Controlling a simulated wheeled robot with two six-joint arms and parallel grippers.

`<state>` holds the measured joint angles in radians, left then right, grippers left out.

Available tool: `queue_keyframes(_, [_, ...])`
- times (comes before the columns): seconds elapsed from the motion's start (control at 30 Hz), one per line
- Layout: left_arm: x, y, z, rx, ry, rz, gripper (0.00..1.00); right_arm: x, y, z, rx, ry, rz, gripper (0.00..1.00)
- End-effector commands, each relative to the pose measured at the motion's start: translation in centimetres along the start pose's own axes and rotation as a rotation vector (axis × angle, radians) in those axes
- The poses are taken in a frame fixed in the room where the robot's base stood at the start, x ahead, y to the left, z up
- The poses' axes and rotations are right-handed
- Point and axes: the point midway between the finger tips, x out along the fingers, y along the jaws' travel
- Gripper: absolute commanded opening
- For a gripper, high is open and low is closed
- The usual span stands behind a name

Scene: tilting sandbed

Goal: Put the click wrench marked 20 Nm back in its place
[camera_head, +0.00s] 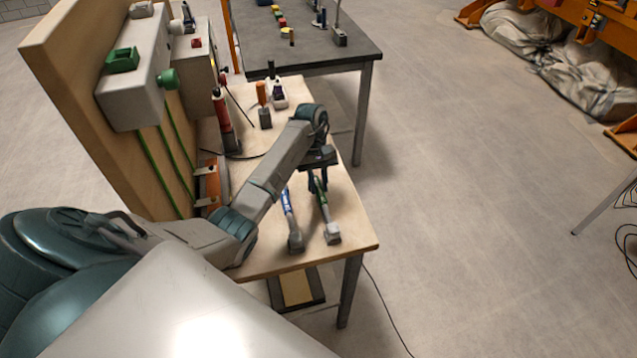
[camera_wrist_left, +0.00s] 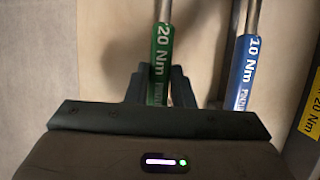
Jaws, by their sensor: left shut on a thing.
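The click wrench marked 20 Nm has a green grip (camera_head: 322,200) and a grey head toward the table's front. In the left wrist view its green grip (camera_wrist_left: 161,52) reads "20 Nm". My left gripper (camera_head: 318,184) is shut on this grip; in the left wrist view its fingers (camera_wrist_left: 158,82) stand either side of it. I cannot tell whether the wrench touches the table. A blue-gripped wrench marked 10 Nm (camera_head: 290,222) lies beside it, also in the left wrist view (camera_wrist_left: 243,70). A grey bar with a yellow "20 Nm" label (camera_wrist_left: 312,112) shows at the right edge there. My right gripper is not in view.
The light wooden table (camera_head: 345,225) has an upright wooden panel (camera_head: 80,110) at its left, with grey boxes and green cables. A red-and-black cylindrical tool (camera_head: 222,115) and a small orange-handled tool (camera_head: 262,95) stand farther back. A dark table (camera_head: 320,50) is behind.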

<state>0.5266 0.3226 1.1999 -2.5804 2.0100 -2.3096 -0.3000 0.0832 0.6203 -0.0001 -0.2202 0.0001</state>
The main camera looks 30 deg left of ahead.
Motion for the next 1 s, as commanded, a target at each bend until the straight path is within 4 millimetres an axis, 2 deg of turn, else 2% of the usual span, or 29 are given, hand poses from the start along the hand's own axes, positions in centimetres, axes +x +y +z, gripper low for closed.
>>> queue_keyframes(0.37, [0.28,0.03,-0.13,0.001,0.000,0.001,0.00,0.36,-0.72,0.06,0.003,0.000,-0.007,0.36])
queue_keyframes(0.4, [0.18,0.03,-0.10,0.001,0.000,0.001,0.27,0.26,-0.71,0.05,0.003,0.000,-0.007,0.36])
queue_keyframes(0.5, [0.17,0.03,-0.09,0.000,0.000,0.001,0.47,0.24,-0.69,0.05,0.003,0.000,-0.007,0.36])
queue_keyframes(0.7, [0.20,0.02,-0.10,0.000,0.000,0.000,0.47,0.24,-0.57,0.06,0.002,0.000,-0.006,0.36])
queue_keyframes(0.83, [0.25,0.00,-0.10,0.000,0.000,0.000,0.68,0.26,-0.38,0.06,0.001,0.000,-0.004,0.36])
queue_keyframes(1.0, [0.24,0.00,-0.10,0.000,0.000,0.000,0.68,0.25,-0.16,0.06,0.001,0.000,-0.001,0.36])
